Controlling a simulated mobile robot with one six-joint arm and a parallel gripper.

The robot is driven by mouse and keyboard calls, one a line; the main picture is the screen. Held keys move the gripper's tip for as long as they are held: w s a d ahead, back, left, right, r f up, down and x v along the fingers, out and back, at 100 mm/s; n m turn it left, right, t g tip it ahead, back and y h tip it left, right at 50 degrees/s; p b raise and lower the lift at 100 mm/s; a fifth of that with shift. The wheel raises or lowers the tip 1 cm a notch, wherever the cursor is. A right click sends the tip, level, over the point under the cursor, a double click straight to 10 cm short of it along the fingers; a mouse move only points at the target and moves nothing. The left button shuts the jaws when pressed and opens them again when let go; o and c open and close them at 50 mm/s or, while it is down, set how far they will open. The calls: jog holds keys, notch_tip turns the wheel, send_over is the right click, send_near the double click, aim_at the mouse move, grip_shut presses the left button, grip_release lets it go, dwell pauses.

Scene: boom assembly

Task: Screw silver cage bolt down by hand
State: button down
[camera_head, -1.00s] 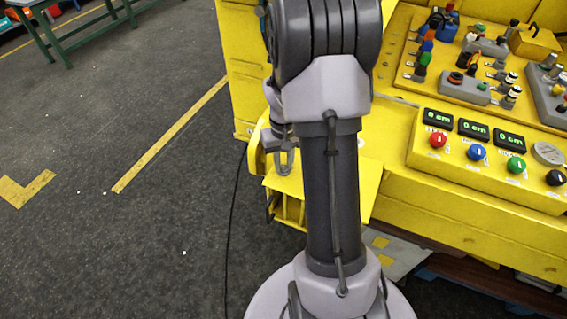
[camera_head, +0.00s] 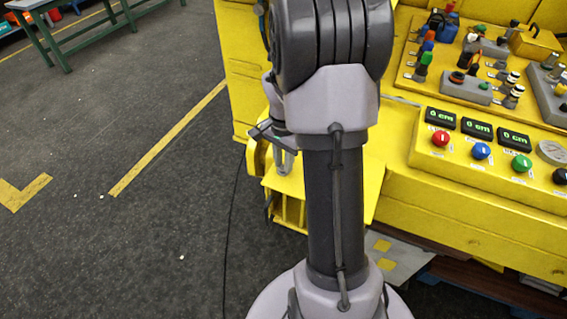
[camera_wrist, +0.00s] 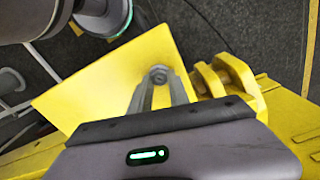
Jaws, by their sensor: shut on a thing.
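The silver cage bolt (camera_wrist: 158,74) shows as a small round grey head on the yellow cage plate (camera_wrist: 95,95) in the wrist view. My gripper (camera_wrist: 160,83) has both grey fingers closed around it, with the fingertips at the bolt. The fingers hide most of the bolt, so I cannot tell how deep it sits. In the head view my gripper (camera_head: 285,165) is partly behind my own arm, pointing down at the yellow cage plate (camera_head: 375,185). The bolt cannot be made out there.
Yellow rounded lugs (camera_wrist: 235,80) stand close to the right of my fingers in the wrist view. A control panel (camera_head: 480,160) with displays and coloured knobs is at the right. A green table (camera_head: 90,25) stands far left. The floor at left is mostly clear.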

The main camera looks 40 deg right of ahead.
aim_at(283, 167)
jog(key=m+b, duration=0.1)
jog(key=m, duration=0.3)
jog(key=shift+w+d+m+b, duration=0.1)
jog(key=shift+m+b, duration=0.2)
jog(key=shift+r+m+b, duration=0.1)
jog(key=shift+m+b, duration=0.55)
jog(key=shift+m, duration=1.65)
jog(key=c, duration=1.2)
grip_release()
jog(key=shift+c, duration=0.2)
notch_tip(283, 167, up, 17)
jog(key=p, duration=0.6)
jog(key=shift+r, duration=0.2)
